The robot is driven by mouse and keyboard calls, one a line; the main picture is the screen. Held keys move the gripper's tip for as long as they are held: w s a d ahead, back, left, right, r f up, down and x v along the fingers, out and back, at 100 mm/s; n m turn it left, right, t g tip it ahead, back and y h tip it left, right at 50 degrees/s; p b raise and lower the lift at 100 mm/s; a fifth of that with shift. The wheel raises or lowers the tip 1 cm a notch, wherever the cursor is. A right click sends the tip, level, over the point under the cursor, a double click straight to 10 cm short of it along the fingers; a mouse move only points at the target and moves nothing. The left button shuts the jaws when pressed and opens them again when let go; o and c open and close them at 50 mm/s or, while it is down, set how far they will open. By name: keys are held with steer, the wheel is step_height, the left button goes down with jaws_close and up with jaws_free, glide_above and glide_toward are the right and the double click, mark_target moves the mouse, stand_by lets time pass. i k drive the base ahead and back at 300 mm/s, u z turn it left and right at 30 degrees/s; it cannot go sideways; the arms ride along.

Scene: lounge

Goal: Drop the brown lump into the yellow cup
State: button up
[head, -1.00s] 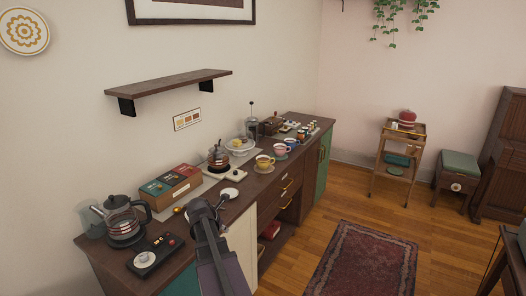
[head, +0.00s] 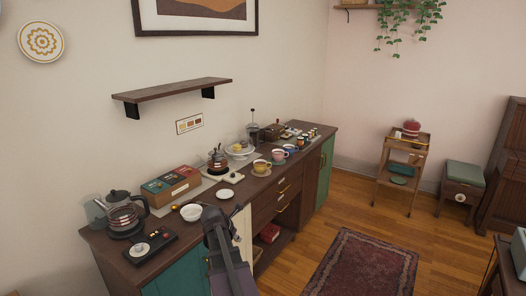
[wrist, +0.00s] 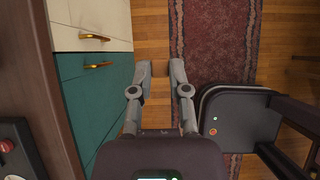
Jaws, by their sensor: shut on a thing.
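The yellow cup (head: 261,167) stands upright on a saucer on the dark counter, left of a pink cup (head: 279,154). My gripper (head: 224,212) shows in the head view in front of the counter's front edge, nearer to me than the cup. In the wrist view, my gripper (wrist: 160,70) has its two fingertips a little apart over the floor. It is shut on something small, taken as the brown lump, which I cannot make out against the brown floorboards.
A white bowl (head: 191,212), a small white dish (head: 225,194), a wooden box (head: 171,186), a glass kettle (head: 124,212) and a black device (head: 151,246) stand on the counter. A rug (head: 362,267) lies on the open floor to the right.

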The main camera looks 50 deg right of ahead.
mark_target(262, 170)
steer(key=u, duration=0.35)
steer(key=k, duration=0.15)
steer(key=z, duration=2.65)
steer(key=i, duration=1.4)
steer(key=z, duration=0.05)
